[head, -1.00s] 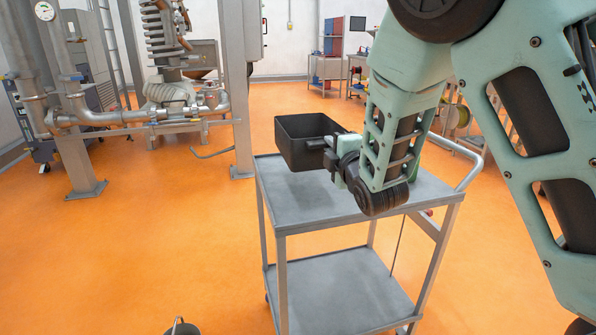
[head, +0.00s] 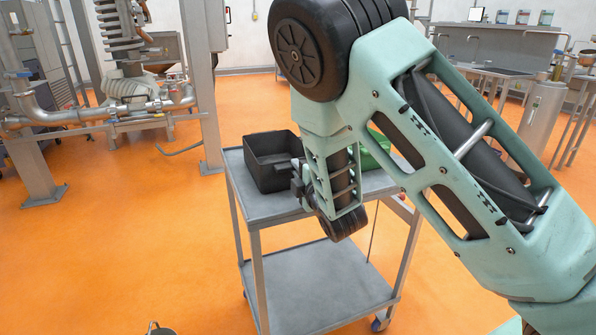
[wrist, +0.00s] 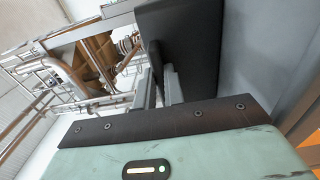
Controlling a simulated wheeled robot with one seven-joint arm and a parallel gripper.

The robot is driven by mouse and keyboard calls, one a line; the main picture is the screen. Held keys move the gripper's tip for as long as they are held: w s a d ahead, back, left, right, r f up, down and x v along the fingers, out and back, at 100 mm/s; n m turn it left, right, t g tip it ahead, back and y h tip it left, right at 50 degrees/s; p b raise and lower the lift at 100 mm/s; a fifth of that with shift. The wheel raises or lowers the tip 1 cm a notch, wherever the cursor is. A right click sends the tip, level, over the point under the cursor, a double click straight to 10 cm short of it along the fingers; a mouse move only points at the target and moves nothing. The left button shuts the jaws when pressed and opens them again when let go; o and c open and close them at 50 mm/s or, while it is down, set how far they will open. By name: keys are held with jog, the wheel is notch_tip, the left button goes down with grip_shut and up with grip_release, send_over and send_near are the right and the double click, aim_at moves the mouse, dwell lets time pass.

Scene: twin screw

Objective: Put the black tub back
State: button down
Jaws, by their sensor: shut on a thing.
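The black tub (head: 265,172) is an open rectangular box, upright over the left part of the grey cart's top shelf (head: 262,209). Its base is at or very near the shelf; I cannot tell for certain that it touches. My gripper (head: 299,176) is shut on the tub's right-hand wall. In the wrist view, the two fingers (wrist: 162,86) pinch the wall of the tub (wrist: 190,45), and the pale grey surface lies close beside it.
A green object (head: 378,152) stands on the cart's top shelf, mostly hidden behind my arm. The lower shelf (head: 315,285) is bare. Steel piping and a column (head: 200,90) stand at the left. Orange floor (head: 110,225) is clear left of the cart.

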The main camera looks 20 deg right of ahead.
jog(key=shift+r, duration=0.1)
jog(key=c, duration=1.8)
grip_release()
jog(key=shift+f, duration=0.2)
jog(key=shift+c, duration=0.2)
jog(key=o, duration=0.3)
jog(key=shift+o, duration=0.2)
jog(key=shift+r, duration=0.25)
jog(key=shift+s+f, duration=0.1)
jog(key=shift+s, duration=0.3)
jog(key=s+p, duration=1)
jog(key=s, duration=0.1)
jog(key=shift+d, duration=0.15)
